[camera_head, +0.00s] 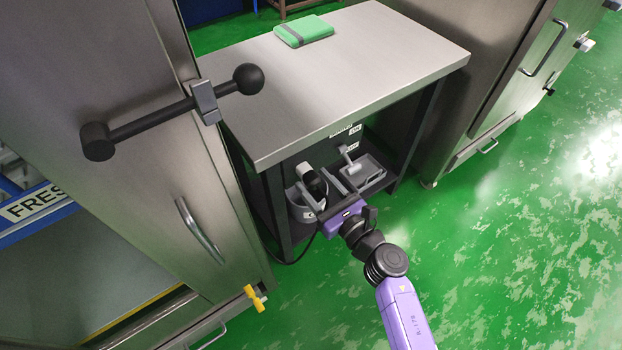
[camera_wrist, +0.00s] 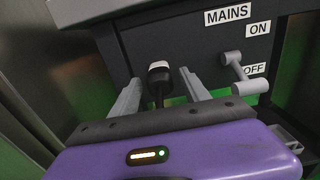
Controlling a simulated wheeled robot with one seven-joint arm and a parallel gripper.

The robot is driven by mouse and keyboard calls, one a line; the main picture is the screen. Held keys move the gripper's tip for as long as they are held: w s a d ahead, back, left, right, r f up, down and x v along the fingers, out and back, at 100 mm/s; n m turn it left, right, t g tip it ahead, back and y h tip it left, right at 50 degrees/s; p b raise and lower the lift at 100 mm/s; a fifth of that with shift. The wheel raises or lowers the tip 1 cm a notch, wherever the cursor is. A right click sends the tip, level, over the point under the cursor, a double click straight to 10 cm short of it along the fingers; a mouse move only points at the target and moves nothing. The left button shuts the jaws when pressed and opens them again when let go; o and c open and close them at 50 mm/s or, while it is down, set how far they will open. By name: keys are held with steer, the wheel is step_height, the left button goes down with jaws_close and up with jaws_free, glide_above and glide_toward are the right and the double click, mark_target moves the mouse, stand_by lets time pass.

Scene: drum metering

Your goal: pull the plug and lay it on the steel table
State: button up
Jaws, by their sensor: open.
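The plug (camera_head: 316,186) is black and sits on the front of a dark box labelled MAINS under the steel table (camera_head: 370,70). In the wrist view the plug (camera_wrist: 159,76) has a white band, and its black cord hangs down toward my gripper. My gripper (camera_wrist: 156,80) is open, with one finger on each side of the plug and visible gaps between. Whether its tips reach as deep as the plug is hard to tell. In the head view my gripper (camera_head: 316,180) reaches in under the table front and partly hides the plug. The tabletop is mostly bare.
A grey lever (camera_wrist: 235,68) right of the plug has its end by the OFF label. A grey tray (camera_head: 372,185) is beside my gripper. Steel cabinets stand on both sides.

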mark_target(317, 186)
jaws_close()
steer(key=shift+s, duration=0.1)
stand_by(0.3)
steer(key=shift+v, duration=2.85)
steer(key=shift+s+d, duration=0.1)
steer(key=shift+d, duration=0.05)
steer(key=shift+v, duration=1.9)
